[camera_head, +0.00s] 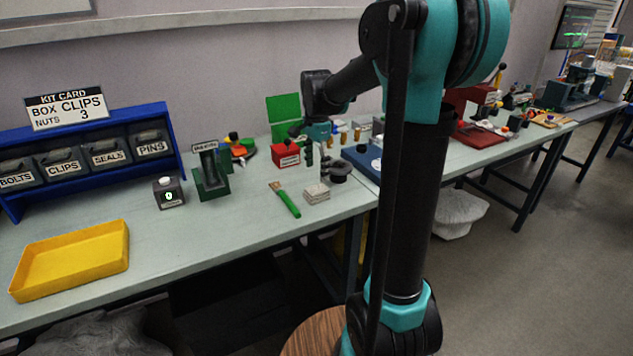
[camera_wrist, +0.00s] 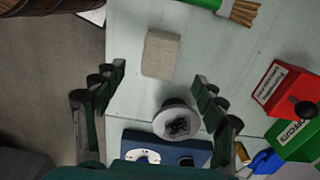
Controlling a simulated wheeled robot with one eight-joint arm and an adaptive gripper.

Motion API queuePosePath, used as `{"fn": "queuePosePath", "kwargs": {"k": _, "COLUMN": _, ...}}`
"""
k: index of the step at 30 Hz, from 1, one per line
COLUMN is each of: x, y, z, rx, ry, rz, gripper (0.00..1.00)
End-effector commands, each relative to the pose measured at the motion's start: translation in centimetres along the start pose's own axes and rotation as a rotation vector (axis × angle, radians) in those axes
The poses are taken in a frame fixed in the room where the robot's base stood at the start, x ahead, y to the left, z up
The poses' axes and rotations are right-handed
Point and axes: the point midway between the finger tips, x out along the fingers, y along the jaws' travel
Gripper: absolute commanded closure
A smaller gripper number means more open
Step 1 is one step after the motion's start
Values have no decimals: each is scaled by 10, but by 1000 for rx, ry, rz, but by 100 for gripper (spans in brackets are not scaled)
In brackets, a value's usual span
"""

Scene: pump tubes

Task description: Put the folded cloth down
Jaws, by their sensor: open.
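The folded cloth (camera_head: 317,194) is a small beige-grey stack lying flat on the pale bench top near its front edge. In the wrist view the cloth (camera_wrist: 161,54) lies just beyond my fingertips, apart from both fingers. My gripper (camera_wrist: 159,77) is open and empty, with its fingers spread wide above the bench. In the head view my gripper (camera_head: 318,150) is small and partly lost against the things behind it, a little behind the cloth.
A brush with a green handle (camera_head: 286,200) lies left of the cloth. A round grey-and-black part (camera_wrist: 177,121) sits near the right finger, beside a blue block (camera_wrist: 160,150). A red box (camera_head: 286,154) stands behind. A yellow tray (camera_head: 72,283) and blue bin rack (camera_head: 175,150) are left.

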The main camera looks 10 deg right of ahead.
Motion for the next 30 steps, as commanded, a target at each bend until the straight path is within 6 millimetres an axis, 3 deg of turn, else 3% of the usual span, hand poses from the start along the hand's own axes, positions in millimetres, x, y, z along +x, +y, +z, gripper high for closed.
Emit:
{"fn": "queuePosePath", "kwargs": {"k": 6, "x": -29, "y": 0, "z": 0, "rx": 0, "ry": 0, "rz": 0, "gripper": 29}}
{"fn": "queuePosePath", "kwargs": {"k": 11, "x": -29, "y": 8, "z": 0, "rx": -43, "ry": 3, "rz": -13, "gripper": 29}}
{"fn": "queuePosePath", "kwargs": {"k": 14, "x": -11, "y": 31, "z": 1, "rx": -170, "ry": 16, "rz": -49, "gripper": 29}}
{"fn": "queuePosePath", "kwargs": {"k": 24, "x": 96, "y": 166, "z": 18, "rx": -916, "ry": 194, "rz": -211, "gripper": 29}}
{"fn": "queuePosePath", "kwargs": {"k": 30, "x": 132, "y": 213, "z": 27, "rx": -1180, "ry": 296, "rz": -235, "gripper": 29}}
